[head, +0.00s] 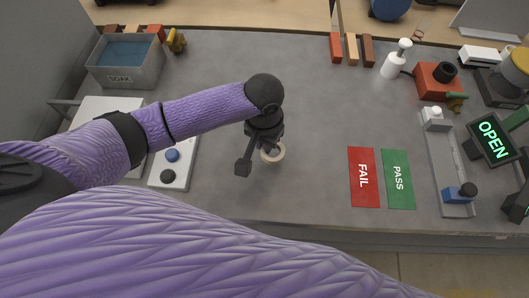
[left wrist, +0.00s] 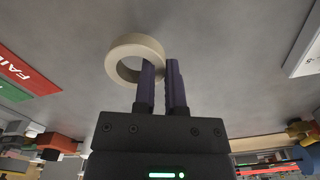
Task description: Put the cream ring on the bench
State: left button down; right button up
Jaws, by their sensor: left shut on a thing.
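The cream ring (head: 273,160) is at my left gripper (head: 258,158), over the middle of the grey bench (head: 310,205). In the left wrist view, the cream ring (left wrist: 117,57) has one dark finger of the left gripper (left wrist: 160,70) inside its hole and the other outside. The fingers are closed on the ring's wall. In the head view the gripper hides part of the ring. I cannot tell whether the ring touches the bench or hangs just above it. My right gripper is not in view.
A red FAIL mat (head: 363,190) and a green PASS mat (head: 398,190) lie right of the ring. A panel with blue and black knobs (head: 184,178) is to the left. The SOAK tub (head: 125,76) is back left. Bare bench surrounds the ring.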

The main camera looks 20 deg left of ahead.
aim_at(264, 152)
pick_arm(q)
notch_tip(264, 152, down, 4)
jog(key=shift+f+b, duration=0.15)
jog(key=shift+b, duration=0.65)
jog(key=shift+r, duration=0.2)
jog(key=c, duration=0.7)
grip_release()
jog(key=shift+f, duration=0.15)
notch_tip(264, 152, up, 12)
jog(key=p, duration=0.5)
jog(key=shift+f, duration=0.1)
jog(key=shift+r, duration=0.25)
